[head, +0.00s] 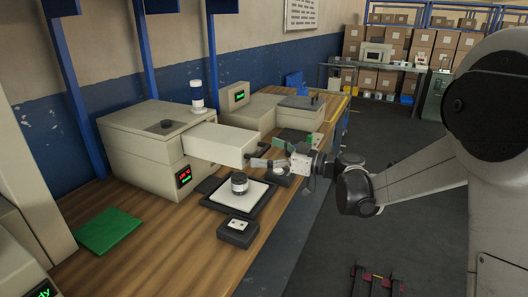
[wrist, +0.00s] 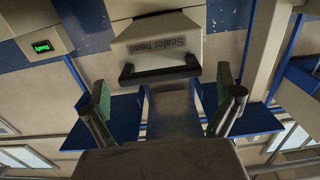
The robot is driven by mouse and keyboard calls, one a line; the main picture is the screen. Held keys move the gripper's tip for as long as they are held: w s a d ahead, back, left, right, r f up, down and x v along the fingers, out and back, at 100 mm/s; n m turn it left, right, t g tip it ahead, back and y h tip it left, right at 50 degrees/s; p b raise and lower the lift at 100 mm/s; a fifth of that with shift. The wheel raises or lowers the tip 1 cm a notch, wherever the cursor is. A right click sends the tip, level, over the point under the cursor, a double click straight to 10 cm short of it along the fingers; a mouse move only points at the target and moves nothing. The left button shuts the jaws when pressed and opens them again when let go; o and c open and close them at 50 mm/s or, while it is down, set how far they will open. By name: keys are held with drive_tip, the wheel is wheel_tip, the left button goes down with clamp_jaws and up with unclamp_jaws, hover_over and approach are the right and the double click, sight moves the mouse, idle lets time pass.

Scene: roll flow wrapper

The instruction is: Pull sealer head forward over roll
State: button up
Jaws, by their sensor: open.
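The sealer head (head: 215,143) is a pale box projecting from the front of a beige machine in the head view. In the wrist view the sealer head (wrist: 158,42) shows its label upside down, with a black bar handle (wrist: 160,70) across its edge. My gripper (head: 262,163) is close to the head's front end. In the wrist view my gripper (wrist: 165,105) is open, its fingers spread wide to either side, with the handle beyond them; contact cannot be told. A short round item, apparently the roll (head: 239,184), stands on a white pad in front of the machine, below the head.
The beige machine body (head: 140,150) has a small red-lit display. A small dark box (head: 238,232) sits near the bench's front edge, and a green sheet (head: 108,230) lies to the left. Another beige machine (head: 262,115) stands behind. Bare wooden bench (head: 170,245) shows front left.

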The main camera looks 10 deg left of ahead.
drive_tip(key=v, duration=1.1)
drive_tip(key=shift+s+d, duration=0.15)
drive_tip(key=shift+s, duration=0.05)
drive_tip(key=s+d+f+m+t+h, duration=0.1)
drive_tip(key=s+d+m+h, duration=0.6)
drive_tip(key=s, duration=0.8)
drive_tip(key=s+d+f+m+t+h, duration=0.1)
drive_tip(key=s+d+f+m+h, duration=0.3)
drive_tip(key=s+d+m+h, duration=0.4)
drive_tip(key=s+d+h, duration=0.2)
drive_tip(key=s+d, duration=0.4)
drive_tip(key=s, duration=0.1)
drive_tip(key=shift+s+d+t, duration=0.2)
drive_tip(key=shift+d+t, duration=0.1)
drive_tip(key=shift+d, duration=0.05)
